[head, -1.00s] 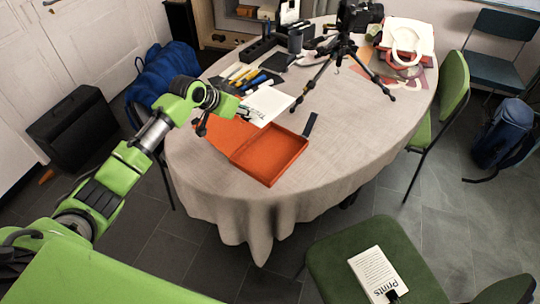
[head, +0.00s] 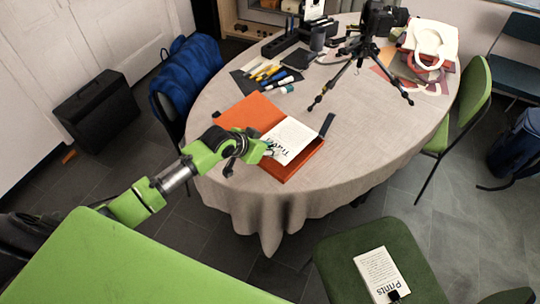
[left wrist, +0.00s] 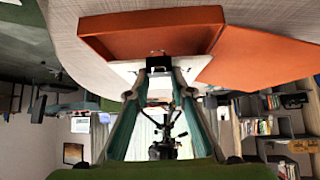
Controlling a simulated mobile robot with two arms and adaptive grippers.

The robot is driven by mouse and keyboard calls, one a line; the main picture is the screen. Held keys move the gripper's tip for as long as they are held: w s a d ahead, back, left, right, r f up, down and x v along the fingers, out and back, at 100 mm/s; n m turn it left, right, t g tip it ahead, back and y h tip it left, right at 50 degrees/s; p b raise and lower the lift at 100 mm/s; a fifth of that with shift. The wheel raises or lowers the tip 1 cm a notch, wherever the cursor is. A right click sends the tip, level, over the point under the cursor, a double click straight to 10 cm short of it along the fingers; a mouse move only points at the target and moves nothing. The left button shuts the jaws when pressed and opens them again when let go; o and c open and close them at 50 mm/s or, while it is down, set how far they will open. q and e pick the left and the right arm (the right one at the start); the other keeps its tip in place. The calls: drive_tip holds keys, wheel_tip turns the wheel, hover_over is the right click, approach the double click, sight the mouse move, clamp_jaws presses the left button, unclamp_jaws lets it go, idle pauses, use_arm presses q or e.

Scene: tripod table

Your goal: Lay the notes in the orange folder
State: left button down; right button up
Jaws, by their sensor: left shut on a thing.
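The orange folder (head: 243,115) lies open on the round table, its flat cover to the left and its walled tray part to the right. The white notes (head: 291,138), with large dark lettering at one end, are over the tray part. My left gripper (head: 268,148) is shut on the near left end of the notes. In the left wrist view the fingers (left wrist: 158,88) close on a black clip (left wrist: 159,68) at the edge of the white sheet, with the orange folder (left wrist: 150,35) beyond it. I cannot tell whether the sheet touches the folder's bottom. My right gripper is not in view.
A camera tripod (head: 362,55) stands on the table behind the folder. Pens (head: 265,72) and a dark strip (head: 327,124) lie near the folder. A white bag (head: 430,42) is at the far right. A clipped "Prints" sheet (head: 380,272) lies on a green chair (head: 345,250).

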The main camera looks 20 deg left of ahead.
sight(270, 165)
use_arm(q)
drive_tip(key=shift+s+d+f, duration=0.15)
drive_tip(key=shift+s+f, duration=0.1)
drive_tip(key=shift+f, duration=0.05)
drive_tip(key=shift+s+d+f, duration=0.1)
drive_tip(key=shift+f, duration=0.5)
drive_tip(key=shift+s+d+f, duration=0.1)
drive_tip(key=shift+f, duration=0.5)
drive_tip(key=shift+a+f, duration=0.1)
drive_tip(key=shift+f, duration=0.45)
drive_tip(key=c, duration=1.8)
unclamp_jaws()
drive_tip(key=shift+f, duration=0.1)
drive_tip(key=shift+r, duration=0.2)
drive_tip(key=v, duration=1.1)
drive_tip(key=shift+s+a+r, duration=0.15)
drive_tip(key=shift+s+r, duration=0.1)
drive_tip(key=shift+s, duration=0.05)
